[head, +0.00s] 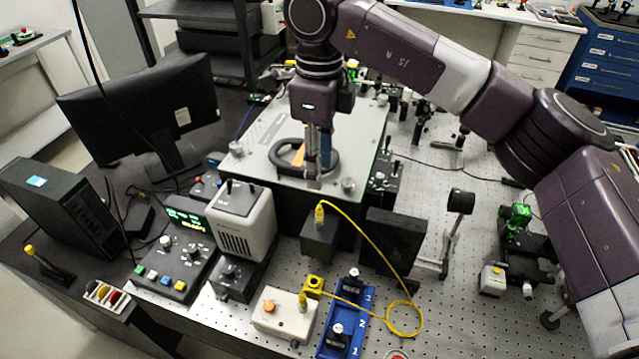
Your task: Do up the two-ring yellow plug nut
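A yellow cable (368,245) runs from a yellow plug (320,212) on top of a dark box (319,238) to a loose coil on the perforated bench. A second yellow plug (303,299) stands on a cream box (285,314) at the front. The rings on the plugs are too small to count, so I cannot tell which one has two. My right gripper (318,178) points down above and behind the dark box, over the front of the light metal plate. Its fingers look close together; their gap is unclear. It appears apart from both plugs. My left gripper is out of view.
A black ring (303,158) lies on the light metal plate (262,135) behind my gripper. A dark upright panel (393,241) is right of the dark box.

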